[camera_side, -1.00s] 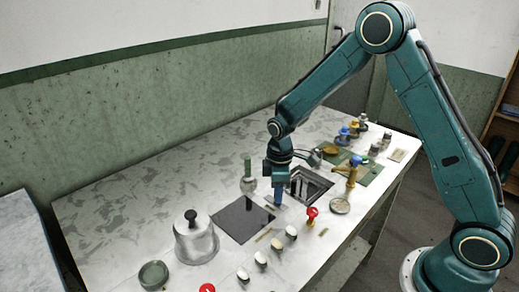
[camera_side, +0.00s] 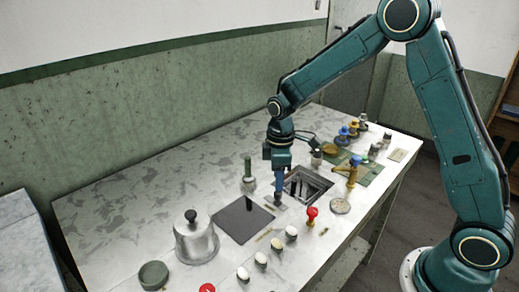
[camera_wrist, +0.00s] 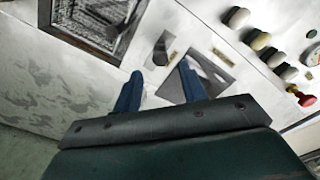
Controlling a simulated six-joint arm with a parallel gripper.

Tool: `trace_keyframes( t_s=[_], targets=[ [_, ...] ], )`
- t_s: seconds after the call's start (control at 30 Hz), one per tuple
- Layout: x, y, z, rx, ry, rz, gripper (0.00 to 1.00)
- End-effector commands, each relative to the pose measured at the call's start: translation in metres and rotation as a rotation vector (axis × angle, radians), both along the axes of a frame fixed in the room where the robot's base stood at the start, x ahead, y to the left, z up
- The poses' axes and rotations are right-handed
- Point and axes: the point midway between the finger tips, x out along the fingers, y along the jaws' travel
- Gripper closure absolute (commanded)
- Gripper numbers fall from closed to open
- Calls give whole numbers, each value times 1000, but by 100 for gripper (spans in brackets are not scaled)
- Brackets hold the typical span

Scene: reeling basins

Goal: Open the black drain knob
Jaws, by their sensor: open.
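The black drain knob (camera_wrist: 160,48) shows in the wrist view as a small dark, upright-looking piece on the pale worktop, beside the square basin (camera_wrist: 128,38). My gripper (camera_wrist: 160,70) is open, with its two blue fingers apart and nothing held between them. The knob appears just beyond the fingertips, roughly in line with the gap; I cannot tell the exact distance. In the side view my gripper (camera_side: 279,199) points down at the near left corner of the basin (camera_side: 308,186). The knob is not clearly made out there, near the fingertips.
A dark square plate (camera_side: 243,219) lies left of the gripper. Pale knobs (camera_side: 261,257) and a red knob (camera_side: 311,213) line the front. A metal bell-shaped cover (camera_side: 195,240) stands at left. The worktop's back left is clear.

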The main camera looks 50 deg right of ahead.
Motion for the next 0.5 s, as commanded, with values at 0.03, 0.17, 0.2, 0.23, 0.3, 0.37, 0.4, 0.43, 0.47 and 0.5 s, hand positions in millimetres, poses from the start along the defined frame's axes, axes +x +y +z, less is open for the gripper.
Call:
trace_keyframes(
  t_s=[0.03, 0.17, 0.2, 0.23, 0.3, 0.37, 0.4, 0.43, 0.47, 0.5],
  targets=[
    [1, 0, 10, 0, -4, 0, 58],
    [0, 0, 33, 0, -4, 0, 58],
    [1, 0, 40, -1, -5, 0, 58],
    [1, 0, 45, 0, -4, 0, 58],
    [0, 0, 55, 0, -3, 0, 58],
    [0, 0, 64, 0, -4, 0, 58],
    [0, 0, 68, -1, -4, 0, 58],
    [0, 0, 72, 0, -3, 0, 58],
    [0, 0, 74, 0, -1, 0, 58],
    [0, 0, 78, 0, -1, 0, 58]
  ],
)
